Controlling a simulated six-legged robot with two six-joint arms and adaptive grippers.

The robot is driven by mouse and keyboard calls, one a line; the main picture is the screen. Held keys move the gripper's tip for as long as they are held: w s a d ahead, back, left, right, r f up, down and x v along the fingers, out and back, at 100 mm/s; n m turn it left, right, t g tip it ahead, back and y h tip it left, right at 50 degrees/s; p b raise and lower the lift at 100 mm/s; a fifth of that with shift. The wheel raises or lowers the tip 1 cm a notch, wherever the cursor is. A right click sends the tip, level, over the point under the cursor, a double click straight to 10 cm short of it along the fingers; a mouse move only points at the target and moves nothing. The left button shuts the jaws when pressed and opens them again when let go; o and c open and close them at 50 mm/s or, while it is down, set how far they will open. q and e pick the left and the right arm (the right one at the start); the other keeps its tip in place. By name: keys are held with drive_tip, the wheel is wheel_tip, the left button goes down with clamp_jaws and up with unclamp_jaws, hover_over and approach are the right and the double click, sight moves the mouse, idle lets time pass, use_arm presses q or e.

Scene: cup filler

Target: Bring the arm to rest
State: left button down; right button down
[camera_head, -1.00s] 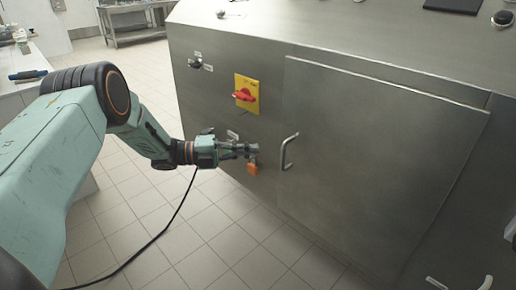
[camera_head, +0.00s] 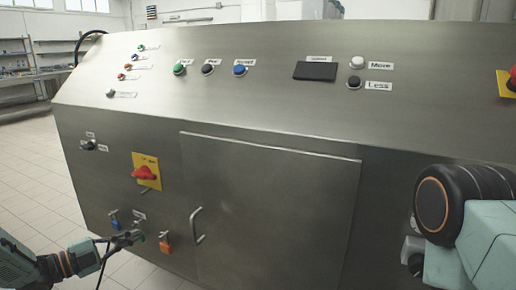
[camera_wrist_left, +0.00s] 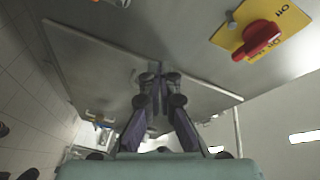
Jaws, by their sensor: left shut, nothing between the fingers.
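My left gripper (camera_head: 128,240) is at the lower left of the head view, shut and empty, in front of the steel machine (camera_head: 300,60). It appears close to the orange padlock-like piece (camera_head: 165,243) and the blue-handled valve (camera_head: 114,220); I cannot tell whether it touches anything. In the left wrist view, my gripper's fingers (camera_wrist_left: 160,92) come together in front of a steel panel. My right arm (camera_head: 470,230) shows at the right edge, but its gripper does not show.
A door handle (camera_head: 197,226) stands out right of my left gripper. A red rotary switch (camera_head: 146,173) on a yellow plate is above it and also shows in the left wrist view (camera_wrist_left: 262,38). Tiled floor (camera_head: 30,165) is clear at the left.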

use_arm(q)
drive_tip(key=s+d+f+n+g+y, duration=0.1)
drive_tip(key=s+d+f+n+y, duration=0.25)
drive_tip(key=f+n, duration=0.25)
drive_tip(key=s+d+f+n+g+y+p, duration=0.1)
drive_tip(key=s+d+f+n+g+y, duration=0.15)
drive_tip(key=s+f+n, duration=0.3)
drive_tip(key=s+d+f+n+g+y, duration=0.1)
drive_tip(key=s+d+f+n+y, duration=0.2)
drive_tip(key=f+n, duration=0.35)
drive_tip(key=s+d+n+g+y+p, duration=0.1)
drive_tip(key=s+g, duration=0.3)
drive_tip(key=s, duration=1.1)
drive_tip(key=s+d+r+n+g+y+p, duration=0.1)
drive_tip(key=s+d+n+g+y, duration=0.1)
drive_tip(key=s, duration=1.3)
drive_tip(key=shift+s+r+n+g, duration=0.35)
drive_tip(key=shift+n+g, duration=0.35)
drive_tip(key=shift+g, duration=0.45)
drive_tip(key=shift+d, duration=0.1)
